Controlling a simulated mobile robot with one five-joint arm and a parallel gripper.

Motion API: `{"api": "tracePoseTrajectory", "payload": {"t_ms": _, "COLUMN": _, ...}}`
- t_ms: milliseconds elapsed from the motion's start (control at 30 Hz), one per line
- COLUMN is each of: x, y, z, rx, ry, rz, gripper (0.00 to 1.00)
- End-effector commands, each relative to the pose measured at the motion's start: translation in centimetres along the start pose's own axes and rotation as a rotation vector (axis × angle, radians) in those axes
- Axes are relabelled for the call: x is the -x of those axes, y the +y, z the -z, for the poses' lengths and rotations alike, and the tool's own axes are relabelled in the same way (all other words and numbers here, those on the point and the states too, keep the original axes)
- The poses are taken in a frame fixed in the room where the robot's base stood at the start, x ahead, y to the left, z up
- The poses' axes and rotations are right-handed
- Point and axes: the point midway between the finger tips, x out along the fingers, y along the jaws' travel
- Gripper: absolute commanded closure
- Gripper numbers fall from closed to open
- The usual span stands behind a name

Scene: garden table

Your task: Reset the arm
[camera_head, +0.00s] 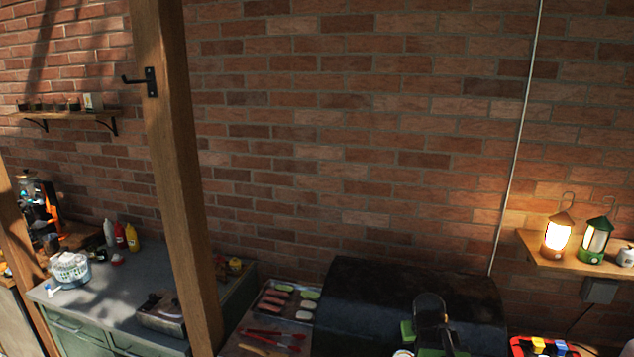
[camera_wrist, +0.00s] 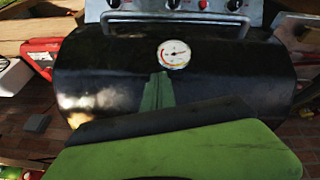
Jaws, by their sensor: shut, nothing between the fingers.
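My gripper (camera_wrist: 160,78) shows in the wrist view as narrow green fingers pressed together, with nothing between them. Its wide green and dark body fills the lower part of that view. The fingers appear in front of the black grill lid (camera_wrist: 95,75), just below the round dial (camera_wrist: 174,54); I cannot tell how far apart they are. In the head view my black and green arm stands at the bottom, in front of the grill lid (camera_head: 365,285). The fingertips cannot be made out there.
A tray of food (camera_head: 290,300) and red tongs (camera_head: 272,334) lie left of the grill. A wooden post (camera_head: 175,180) stands before the counter (camera_head: 125,285). Lanterns (camera_head: 557,237) stand on a right shelf (camera_head: 545,262). Grill knobs (camera_wrist: 204,4) show in the wrist view.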

Motion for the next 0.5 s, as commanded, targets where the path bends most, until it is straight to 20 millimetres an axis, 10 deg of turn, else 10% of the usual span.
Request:
{"api": "tracePoseTrajectory", "payload": {"t_ms": 100, "x": 1.1, "y": -6.8, "z": -3.3, "rx": 0.038, "ry": -0.128, "rz": 0.073, "gripper": 1.0}}
{"api": "tracePoseTrajectory", "payload": {"t_ms": 367, "x": 4.5, "y": -16.4, "z": -10.3, "rx": 0.118, "ry": -0.374, "rz": 0.16, "gripper": 1.0}}
{"api": "tracePoseTrajectory", "payload": {"t_ms": 500, "x": 0.1, "y": -17.1, "z": -12.3, "rx": 0.115, "ry": -0.386, "rz": 0.161, "gripper": 1.0}}
